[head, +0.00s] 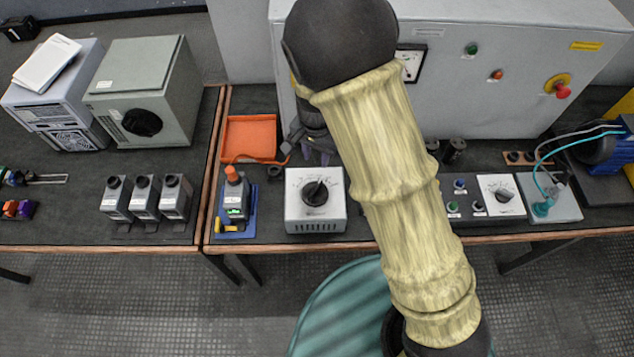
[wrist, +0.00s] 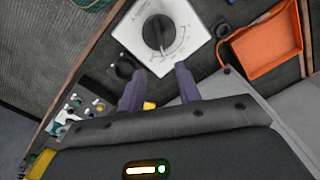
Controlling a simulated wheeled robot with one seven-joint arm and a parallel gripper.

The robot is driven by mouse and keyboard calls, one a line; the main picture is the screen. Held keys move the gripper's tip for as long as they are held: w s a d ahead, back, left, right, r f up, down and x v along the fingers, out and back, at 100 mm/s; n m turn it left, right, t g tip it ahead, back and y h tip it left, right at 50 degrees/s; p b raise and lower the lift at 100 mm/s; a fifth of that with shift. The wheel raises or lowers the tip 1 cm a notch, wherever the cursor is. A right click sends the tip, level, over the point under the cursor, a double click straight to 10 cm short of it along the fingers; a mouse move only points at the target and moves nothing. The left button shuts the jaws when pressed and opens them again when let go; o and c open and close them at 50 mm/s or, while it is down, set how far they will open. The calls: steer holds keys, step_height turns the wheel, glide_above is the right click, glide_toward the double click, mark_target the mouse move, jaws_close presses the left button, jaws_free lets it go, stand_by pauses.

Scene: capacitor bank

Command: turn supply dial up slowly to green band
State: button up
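The supply dial is a black knob (head: 317,192) on a white box (head: 315,226) at the table's front, left of my arm. In the wrist view the knob (wrist: 158,32) sits on a white face with scale marks; I cannot make out a green band. My gripper (head: 308,152) is behind the box in the head view, partly hidden by my arm. In the wrist view its two dark fingers (wrist: 160,82) are spread apart with nothing held between them, and the knob lies beyond their tips, apart from them. A needle meter (head: 411,63) on the grey cabinet is partly covered by my arm.
An orange tray (head: 249,139) is behind and left of the box. A grey device with an orange top (head: 235,190) stands close left of it. A second white dial panel (head: 501,192) is at the right. A red button (head: 562,90) is on the cabinet (head: 500,50).

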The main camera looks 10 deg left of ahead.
mark_target(316, 186)
steer(key=f, duration=0.4)
steer(key=f+p, duration=0.1)
steer(key=f, duration=0.9)
steer(key=shift+w+p, duration=0.25)
steer(key=shift+p, duration=0.15)
steer(key=shift+d+f, duration=0.15)
steer(key=shift+f, duration=0.15)
steer(key=shift+s, duration=0.15)
steer(key=shift+a, duration=0.25)
steer(key=shift+c, duration=1.3)
steer(key=shift+s, duration=0.1)
jaws_close()
